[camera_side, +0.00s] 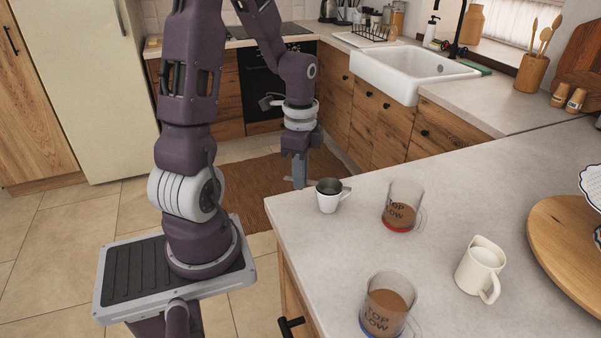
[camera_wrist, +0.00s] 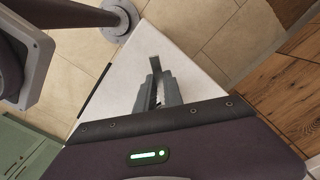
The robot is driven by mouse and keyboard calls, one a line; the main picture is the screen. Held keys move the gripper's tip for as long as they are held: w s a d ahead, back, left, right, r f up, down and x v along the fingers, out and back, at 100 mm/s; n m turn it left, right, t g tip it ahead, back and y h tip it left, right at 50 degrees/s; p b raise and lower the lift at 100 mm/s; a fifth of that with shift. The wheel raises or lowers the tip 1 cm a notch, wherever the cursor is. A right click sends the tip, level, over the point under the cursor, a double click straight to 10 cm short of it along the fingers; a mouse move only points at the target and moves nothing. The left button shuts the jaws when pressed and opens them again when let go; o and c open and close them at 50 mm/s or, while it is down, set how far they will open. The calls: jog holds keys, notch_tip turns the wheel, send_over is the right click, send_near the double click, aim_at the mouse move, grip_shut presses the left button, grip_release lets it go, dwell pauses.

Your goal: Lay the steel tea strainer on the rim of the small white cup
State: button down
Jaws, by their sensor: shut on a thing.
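The small white cup (camera_side: 328,203) stands upright near the corner of the counter in the side view, its handle to the right. The steel tea strainer (camera_side: 329,187) shows as a dark bowl with a grey rim at the cup's mouth. I cannot tell whether it touches the rim. My gripper (camera_side: 299,182) is just left of the cup, pointing down, shut on the strainer's grey handle. In the wrist view, my gripper's fingers (camera_wrist: 158,98) close on the handle, and its flat end (camera_wrist: 157,66) sticks out past them. The cup and strainer bowl are hidden there.
A glass mug with a red base (camera_side: 402,207) stands right of the cup, another with a blue base (camera_side: 386,306) nearer the front. A cream jug (camera_side: 480,267) and a round wooden board (camera_side: 562,240) are farther right. The counter (camera_side: 318,240) is clear in front of the cup.

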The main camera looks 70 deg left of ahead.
jog(key=c, duration=1.4)
grip_release()
notch_tip(320, 180, up, 7)
jog(key=shift+r, duration=0.1)
jog(key=s+d+r+n+t, duration=0.2)
jog(key=d+r, duration=0.1)
jog(key=d, duration=0.3)
jog(key=s+d+r+n+t, duration=0.1)
jog(key=s+d+r+n, duration=0.2)
jog(key=d, duration=0.2)
jog(key=s+d+r+n+t, duration=0.2)
jog(key=s+d+r, duration=0.1)
jog(key=d, duration=0.3)
jog(key=shift+s+d+r+n+t, duration=0.1)
jog(key=shift+d+r+n+t, duration=0.05)
jog(key=shift+d+n+t, duration=0.2)
